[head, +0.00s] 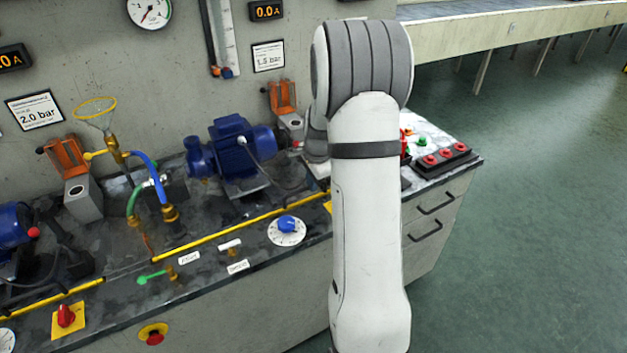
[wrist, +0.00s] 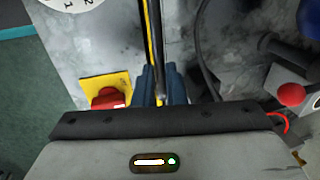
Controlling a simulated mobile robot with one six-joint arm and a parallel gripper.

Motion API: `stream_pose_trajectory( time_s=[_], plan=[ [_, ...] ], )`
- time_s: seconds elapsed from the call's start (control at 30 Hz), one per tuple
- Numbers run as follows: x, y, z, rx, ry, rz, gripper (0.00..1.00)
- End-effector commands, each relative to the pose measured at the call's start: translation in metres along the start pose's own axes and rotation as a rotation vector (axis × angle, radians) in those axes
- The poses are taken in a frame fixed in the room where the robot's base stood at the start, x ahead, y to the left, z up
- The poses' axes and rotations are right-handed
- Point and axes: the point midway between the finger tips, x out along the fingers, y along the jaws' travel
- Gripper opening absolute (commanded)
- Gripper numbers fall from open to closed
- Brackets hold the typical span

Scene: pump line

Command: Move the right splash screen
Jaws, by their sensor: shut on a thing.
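The right splash screen shows as a long yellow edge (head: 240,232) along the bench in the head view, running right until my arm hides it. In the wrist view its yellow and dark edge (wrist: 150,35) runs from the top down between my fingers. My gripper (wrist: 161,88) is shut on this edge near its right end. My gripper is hidden behind my arm in the head view. Any clear pane below the edge is hard to make out.
A blue dial (head: 287,228) and a red switch on a yellow plate (wrist: 106,97) lie in front of the screen. The blue pump motor (head: 240,150) stands behind it. Another yellow edge (head: 50,298) runs at left. A black box with red buttons (head: 443,160) sits at right.

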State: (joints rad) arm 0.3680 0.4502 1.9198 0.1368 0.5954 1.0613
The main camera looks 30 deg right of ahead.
Motion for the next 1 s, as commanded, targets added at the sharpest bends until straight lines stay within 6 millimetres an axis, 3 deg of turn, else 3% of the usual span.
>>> stream_pose_trajectory(
  time_s=[0.27, 0.47, 0.67, 1.0],
  plan=[
    [-0.002, 0.0, -0.003, 0.001, 0.001, -0.001, 0.0],
    [-0.021, -0.005, -0.002, 0.001, 0.002, -0.003, 0.0],
    [-0.072, -0.015, -0.002, 0.001, 0.004, -0.005, 0.0],
    [-0.178, -0.036, -0.001, 0.001, 0.003, -0.006, 0.0]
  ],
)
